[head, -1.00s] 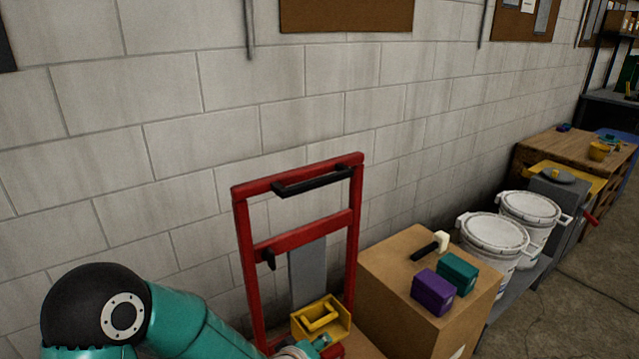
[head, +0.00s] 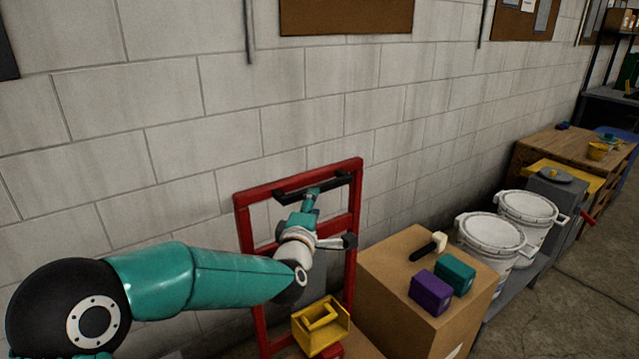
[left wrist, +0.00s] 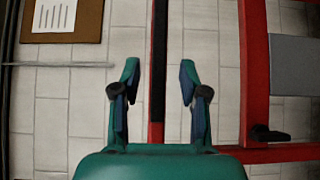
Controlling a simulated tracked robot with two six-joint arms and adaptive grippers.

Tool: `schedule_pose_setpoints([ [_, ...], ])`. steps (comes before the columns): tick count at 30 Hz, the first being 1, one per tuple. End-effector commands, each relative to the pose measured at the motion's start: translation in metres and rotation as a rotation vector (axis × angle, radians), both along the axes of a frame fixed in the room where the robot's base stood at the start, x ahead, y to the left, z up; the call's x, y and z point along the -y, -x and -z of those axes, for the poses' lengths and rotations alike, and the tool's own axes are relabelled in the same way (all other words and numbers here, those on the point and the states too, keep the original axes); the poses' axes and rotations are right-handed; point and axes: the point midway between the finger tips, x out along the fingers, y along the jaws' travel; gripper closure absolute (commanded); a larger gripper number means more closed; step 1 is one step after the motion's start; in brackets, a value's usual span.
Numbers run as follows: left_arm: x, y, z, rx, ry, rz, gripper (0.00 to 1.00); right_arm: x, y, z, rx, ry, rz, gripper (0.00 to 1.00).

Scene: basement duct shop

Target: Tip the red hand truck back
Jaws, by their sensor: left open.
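The red hand truck (head: 355,235) stands upright close to the block wall, with a black grip bar (head: 345,180) across its top. My left gripper (head: 313,192) is in front of this bar with its fingers open. In the left wrist view, the black bar (left wrist: 159,60) runs lengthwise between the two spread fingers (left wrist: 160,80), with a gap on each side. A red rail (left wrist: 254,70) of the truck shows to the right there. A yellow bin (head: 334,339) shows low at the truck; what it rests on is partly hidden. My right gripper is in neither view.
A cardboard box (head: 400,300) stands right beside the truck, bearing a hammer (head: 428,247), a purple box (head: 431,290) and a teal box (head: 455,273). White buckets (head: 490,240) and a wooden table (head: 550,147) lie beyond. The block wall (head: 190,120) is close behind the truck.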

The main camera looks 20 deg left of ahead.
Motion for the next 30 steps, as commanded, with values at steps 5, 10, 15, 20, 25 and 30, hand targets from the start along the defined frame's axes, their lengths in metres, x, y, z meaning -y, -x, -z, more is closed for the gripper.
schedule_pose_setpoints([
  [5, -0.004, -0.038, -0.003, -0.002, -0.002, 0.0, 0.56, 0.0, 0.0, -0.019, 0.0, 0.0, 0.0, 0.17],
  [10, -0.007, -0.061, -0.001, -0.002, -0.002, 0.001, 0.56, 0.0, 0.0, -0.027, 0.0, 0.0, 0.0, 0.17],
  [15, -0.008, -0.072, 0.0, -0.001, -0.002, 0.002, 0.56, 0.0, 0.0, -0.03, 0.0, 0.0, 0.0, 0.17],
  [20, -0.009, -0.075, 0.0, -0.001, -0.001, 0.002, 0.56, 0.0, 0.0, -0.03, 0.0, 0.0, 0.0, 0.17],
  [25, -0.008, -0.075, 0.001, -0.001, -0.002, 0.002, 0.56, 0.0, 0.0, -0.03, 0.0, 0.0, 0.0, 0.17],
  [30, -0.008, -0.075, 0.0, -0.001, -0.002, 0.003, 0.85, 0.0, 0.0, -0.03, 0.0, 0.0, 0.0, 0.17],
])
